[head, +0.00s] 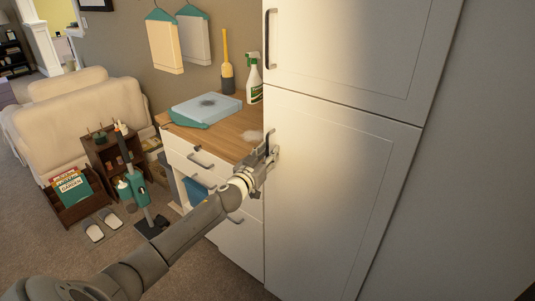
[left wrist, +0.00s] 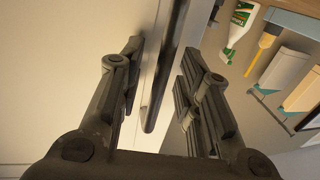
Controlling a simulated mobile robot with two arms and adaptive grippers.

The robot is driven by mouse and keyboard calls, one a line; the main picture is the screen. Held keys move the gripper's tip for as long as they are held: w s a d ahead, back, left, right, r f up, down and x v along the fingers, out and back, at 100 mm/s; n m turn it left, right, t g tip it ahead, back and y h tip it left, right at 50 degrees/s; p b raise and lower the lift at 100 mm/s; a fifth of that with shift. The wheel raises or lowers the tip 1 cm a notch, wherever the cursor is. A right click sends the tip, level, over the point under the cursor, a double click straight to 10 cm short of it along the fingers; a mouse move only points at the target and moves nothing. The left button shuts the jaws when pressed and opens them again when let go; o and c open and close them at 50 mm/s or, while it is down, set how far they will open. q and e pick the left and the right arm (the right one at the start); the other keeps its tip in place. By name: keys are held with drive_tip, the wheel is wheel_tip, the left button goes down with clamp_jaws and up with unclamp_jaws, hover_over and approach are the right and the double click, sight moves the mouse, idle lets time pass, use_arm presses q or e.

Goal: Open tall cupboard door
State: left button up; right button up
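The tall white cupboard has an upper door (head: 350,45) and a lower door (head: 325,200), both flush with the cupboard front. The upper door has a vertical handle (head: 271,38) near its left edge. My left gripper (head: 268,152) is at the left edge of the lower door, by its dark vertical handle (head: 270,138). In the left wrist view the handle (left wrist: 152,105) stands between the two fingers of my left gripper (left wrist: 160,85), which are apart with gaps on both sides. My right gripper is not in view.
A small brown shelf (head: 103,155), slippers (head: 94,230) and a sofa (head: 75,115) are farther left.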

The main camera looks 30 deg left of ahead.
use_arm(q)
drive_tip(key=shift+w, duration=0.1)
clamp_jaws()
idle(0.5)
